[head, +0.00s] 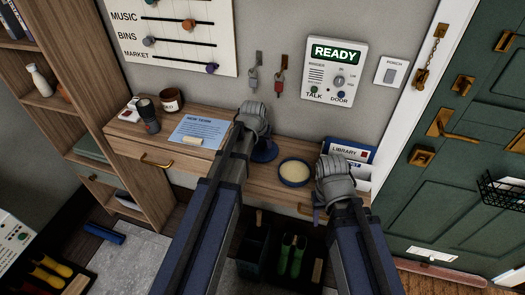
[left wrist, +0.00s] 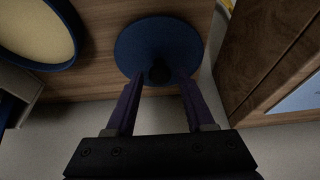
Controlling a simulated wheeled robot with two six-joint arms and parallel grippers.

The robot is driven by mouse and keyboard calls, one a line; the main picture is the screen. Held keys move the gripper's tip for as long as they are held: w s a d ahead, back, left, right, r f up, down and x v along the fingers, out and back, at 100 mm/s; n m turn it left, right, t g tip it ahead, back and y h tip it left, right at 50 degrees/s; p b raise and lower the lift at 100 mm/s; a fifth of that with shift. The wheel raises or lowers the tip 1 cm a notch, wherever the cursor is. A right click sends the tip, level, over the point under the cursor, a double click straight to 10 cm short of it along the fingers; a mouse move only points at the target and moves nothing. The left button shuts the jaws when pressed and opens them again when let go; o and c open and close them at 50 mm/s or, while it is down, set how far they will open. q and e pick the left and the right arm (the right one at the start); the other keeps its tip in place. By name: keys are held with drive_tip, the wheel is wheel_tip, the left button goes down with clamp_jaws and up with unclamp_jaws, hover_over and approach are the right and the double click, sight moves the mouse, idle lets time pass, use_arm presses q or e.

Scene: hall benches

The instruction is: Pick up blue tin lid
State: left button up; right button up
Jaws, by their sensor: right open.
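The blue tin lid (head: 265,152) is a round dark-blue disc on the wooden shelf, partly covered by my left gripper in the head view. In the left wrist view the lid (left wrist: 133,42) shows a dark knob at its middle. My left gripper (left wrist: 161,84) is open, its two purple fingers apart with the tips close to either side of the knob; contact cannot be told. A round blue-rimmed tin (head: 294,172) with pale yellow contents stands to the right of the lid, open. My right gripper (head: 318,214) is open, over the shelf's front right; its fingers are mostly hidden.
A blue notice sheet (head: 203,131), a dark cup (head: 148,117) and a brown jar (head: 171,101) are on the shelf's left part. A library holder (head: 350,150) stands behind my right gripper. Keys (head: 280,85) hang on the wall. A green door (head: 455,190) is at right.

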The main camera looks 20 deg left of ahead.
use_arm(q)
clamp_jaws()
use_arm(e)
drive_tip(key=shift+r, duration=0.1)
idle(0.4)
